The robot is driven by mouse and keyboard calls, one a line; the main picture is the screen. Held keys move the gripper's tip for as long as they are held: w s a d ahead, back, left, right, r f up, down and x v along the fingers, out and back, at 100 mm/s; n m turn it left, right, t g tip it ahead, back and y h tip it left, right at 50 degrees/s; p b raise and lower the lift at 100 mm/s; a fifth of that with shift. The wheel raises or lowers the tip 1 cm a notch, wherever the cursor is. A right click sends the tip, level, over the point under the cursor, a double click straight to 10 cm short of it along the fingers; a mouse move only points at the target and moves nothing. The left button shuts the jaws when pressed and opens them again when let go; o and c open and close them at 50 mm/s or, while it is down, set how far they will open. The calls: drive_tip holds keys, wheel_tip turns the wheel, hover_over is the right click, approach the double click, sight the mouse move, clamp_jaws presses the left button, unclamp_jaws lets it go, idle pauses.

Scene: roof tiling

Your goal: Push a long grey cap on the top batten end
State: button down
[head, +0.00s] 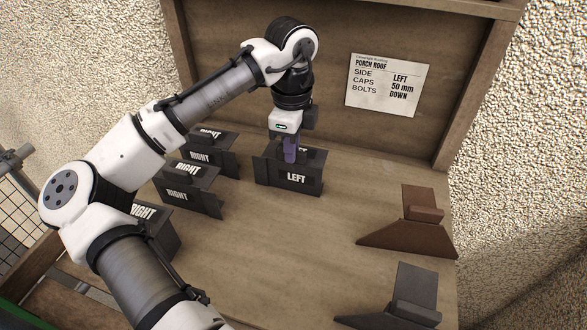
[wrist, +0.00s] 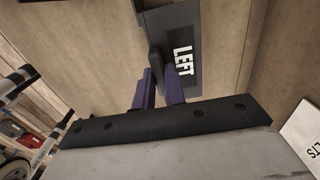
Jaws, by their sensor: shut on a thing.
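A dark grey cap marked LEFT (head: 290,180) stands at the back middle of the wooden board. My gripper (head: 290,152) comes down on it from above, its purple fingers shut on the cap's upper part. In the wrist view the fingers (wrist: 159,88) close around a dark raised tab on the LEFT cap (wrist: 180,40). I cannot tell whether the cap is touching the board or just clear of it. No batten end can be made out in either view.
Several dark caps marked RIGHT (head: 178,195) stand on the left, partly behind my arm. A brown piece (head: 412,228) and a dark grey piece (head: 400,300) stand on the right. A notice (head: 388,84) on the back panel reads side LEFT, caps 50 mm, bolts DOWN. The board's middle is clear.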

drive_tip(key=shift+r+p, duration=2.55)
drive_tip(key=shift+f, duration=0.1)
